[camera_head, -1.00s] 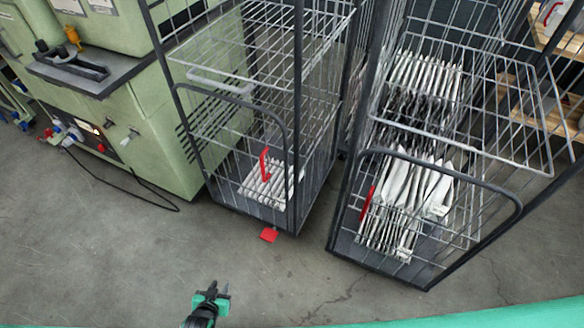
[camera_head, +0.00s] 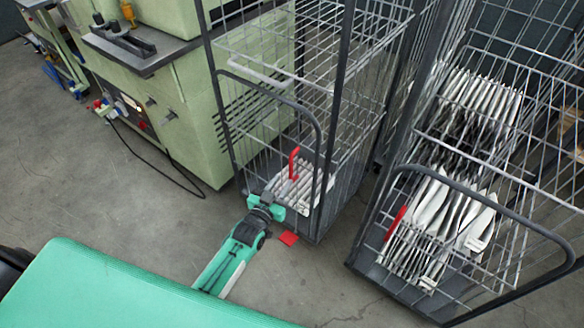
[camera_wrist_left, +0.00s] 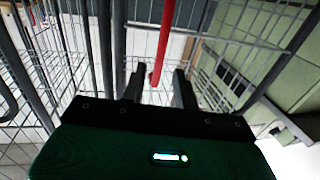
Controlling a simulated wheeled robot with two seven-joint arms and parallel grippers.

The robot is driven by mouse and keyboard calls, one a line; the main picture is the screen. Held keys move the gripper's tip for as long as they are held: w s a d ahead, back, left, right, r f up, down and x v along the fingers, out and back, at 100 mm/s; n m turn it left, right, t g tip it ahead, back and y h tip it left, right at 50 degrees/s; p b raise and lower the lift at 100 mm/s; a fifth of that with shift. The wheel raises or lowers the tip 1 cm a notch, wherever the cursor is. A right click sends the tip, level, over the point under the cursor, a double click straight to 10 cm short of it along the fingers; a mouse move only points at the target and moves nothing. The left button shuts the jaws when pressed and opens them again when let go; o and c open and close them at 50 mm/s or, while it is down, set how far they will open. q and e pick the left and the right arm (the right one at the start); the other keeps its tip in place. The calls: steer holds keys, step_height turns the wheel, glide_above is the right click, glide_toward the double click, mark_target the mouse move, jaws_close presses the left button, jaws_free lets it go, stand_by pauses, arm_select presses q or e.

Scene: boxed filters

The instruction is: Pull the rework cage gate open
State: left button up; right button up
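A wire cage (camera_head: 344,165) with a dark tube-framed front gate (camera_head: 290,102) stands in the middle of the head view; the gate appears shut. An upright red handle (camera_head: 293,160) is on its front, low down. My left gripper (camera_head: 270,205) is low in front of this gate, just below the handle in the picture. In the left wrist view the two fingers (camera_wrist_left: 158,75) are spread apart, with the red handle (camera_wrist_left: 164,40) showing between and beyond them. Contact with the handle cannot be told. My right gripper is not in view.
A second wire cage (camera_head: 478,190) full of pale filters (camera_head: 450,215) stands close on the right. A green machine (camera_head: 185,110) with a trailing black cable (camera_head: 150,160) stands left. A red plate (camera_head: 289,238) lies at the cage's foot.

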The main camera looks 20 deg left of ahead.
mark_target(290, 170)
arm_select(q)
steer(key=shift+w+d, duration=0.2)
steer(key=shift+w, duration=1)
steer(key=shift+w+d, duration=0.15)
steer(key=shift+w, duration=1)
steer(key=shift+w+d, duration=0.2)
steer(key=shift+w, duration=1)
jaws_close()
